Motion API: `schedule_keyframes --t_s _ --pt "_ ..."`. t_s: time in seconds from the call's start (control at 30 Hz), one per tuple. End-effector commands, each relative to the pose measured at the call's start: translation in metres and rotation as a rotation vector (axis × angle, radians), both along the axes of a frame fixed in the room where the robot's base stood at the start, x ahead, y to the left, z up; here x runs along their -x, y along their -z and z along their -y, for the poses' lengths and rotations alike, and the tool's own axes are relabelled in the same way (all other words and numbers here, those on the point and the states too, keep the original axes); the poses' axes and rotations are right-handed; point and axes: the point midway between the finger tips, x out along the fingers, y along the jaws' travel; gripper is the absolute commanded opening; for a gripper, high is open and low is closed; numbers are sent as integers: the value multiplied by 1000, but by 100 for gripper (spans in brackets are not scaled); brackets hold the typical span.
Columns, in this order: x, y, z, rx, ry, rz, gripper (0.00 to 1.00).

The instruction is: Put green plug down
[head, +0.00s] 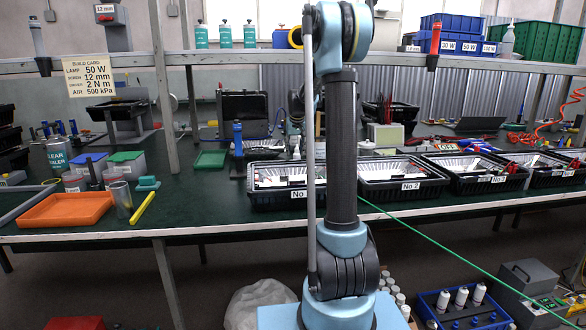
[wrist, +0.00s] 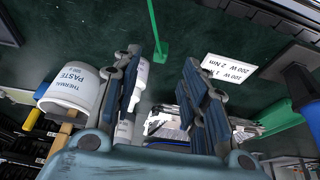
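In the wrist view my gripper (wrist: 163,78) has its two blue-padded fingers spread apart with a clear gap, and I see nothing held between the pads. Beyond the fingertips, a thin green piece with a wider blocky end (wrist: 160,50) shows against the dark green surface; it may be the green plug, but I cannot tell for certain. It looks apart from both fingers. In the head view my arm's column blocks the middle of the bench, and neither the fingertips nor a clear green plug can be made out there.
A white thermal paste jar (wrist: 75,92) is left of the fingers, and a white label card (wrist: 229,68) is to their right. In the head view, black numbered trays (head: 403,180) line the bench's front right. An orange tray (head: 66,210) and yellow rod (head: 143,208) lie at left.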

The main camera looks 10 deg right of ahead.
Motion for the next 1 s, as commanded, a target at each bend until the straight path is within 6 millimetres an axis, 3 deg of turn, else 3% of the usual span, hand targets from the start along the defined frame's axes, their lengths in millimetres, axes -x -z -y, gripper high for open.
schedule_keyframes --t_s 0.13,0.47,0.8,1.0 --pt "-7 17 0 0 0 0 40" --pt "-14 29 -1 0 0 0 40" --pt "-35 62 -2 0 0 0 40" --pt "-38 68 -2 0 0 0 40"
